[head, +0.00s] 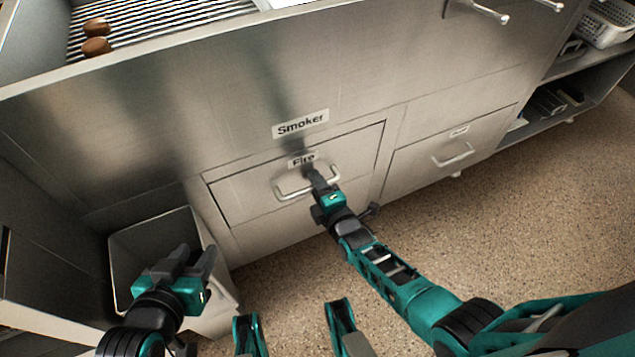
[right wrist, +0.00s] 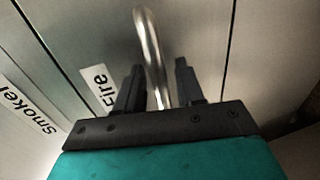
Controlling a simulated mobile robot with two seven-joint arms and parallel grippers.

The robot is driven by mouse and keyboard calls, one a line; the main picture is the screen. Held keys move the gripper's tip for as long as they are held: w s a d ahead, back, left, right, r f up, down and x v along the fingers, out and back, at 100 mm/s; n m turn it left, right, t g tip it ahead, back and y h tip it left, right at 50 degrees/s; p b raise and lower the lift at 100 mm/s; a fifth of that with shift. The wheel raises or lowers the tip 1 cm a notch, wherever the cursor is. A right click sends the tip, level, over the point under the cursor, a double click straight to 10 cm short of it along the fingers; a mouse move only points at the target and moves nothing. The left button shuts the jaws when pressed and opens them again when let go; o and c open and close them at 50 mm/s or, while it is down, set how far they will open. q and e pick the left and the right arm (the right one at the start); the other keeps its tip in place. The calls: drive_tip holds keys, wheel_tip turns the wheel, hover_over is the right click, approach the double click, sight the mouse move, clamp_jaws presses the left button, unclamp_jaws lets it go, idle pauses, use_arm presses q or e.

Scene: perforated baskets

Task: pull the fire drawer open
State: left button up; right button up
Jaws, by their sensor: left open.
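The fire drawer (head: 245,195) is in the metal smoker front and looks shut, under the "Fire" label (head: 302,158). Its bar handle (head: 285,194) runs across the upper part of the front. My right gripper (head: 316,174) is at the right part of this handle. In the right wrist view, the handle (right wrist: 148,40) passes between the two separated fingers of the right gripper (right wrist: 157,85), with gaps visible beside it. My left gripper (head: 195,255) is open and empty, low at the left over a bin, away from the drawer.
A grey bin (head: 150,240) stands on the floor left of the drawer. Another drawer with a handle (head: 455,155) is to the right. A grill (head: 150,25) with brown items is above. The speckled floor (head: 520,220) in front is mostly clear.

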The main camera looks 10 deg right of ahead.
clamp_jaws()
use_arm(q)
drive_tip(key=shift+a+f, duration=0.15)
drive_tip(key=shift+f, duration=0.1)
drive_tip(key=shift+s, duration=0.1)
